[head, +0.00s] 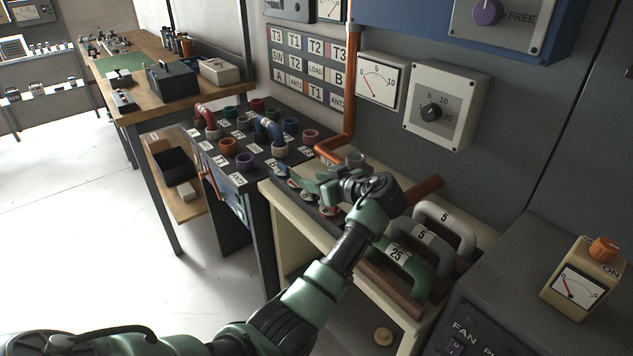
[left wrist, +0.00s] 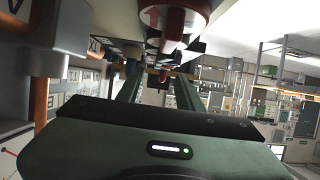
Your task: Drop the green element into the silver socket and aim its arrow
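My left gripper (head: 300,180) reaches in over the cream bench (head: 270,200), above a row of small coloured pieces. In the left wrist view its two green fingers (left wrist: 158,92) stand apart, and I see nothing clearly held between them. A red-and-white round piece (left wrist: 180,20) is close to the fingers there. In the head view a blue-and-white piece (head: 281,169) and a red piece (head: 329,211) lie by the gripper. A small grey cylinder (head: 355,159) on the copper pipe, perhaps the silver socket, is just behind my wrist. I cannot make out a green element or its arrow. My right gripper is not in view.
A green handle marked 25 (head: 417,273) and two grey handles marked 5 stand right of my forearm. A copper pipe (head: 351,90) runs down the wall. The patch panel (head: 262,160) with red and blue links is on the left. A meter box (head: 578,285) stands far right.

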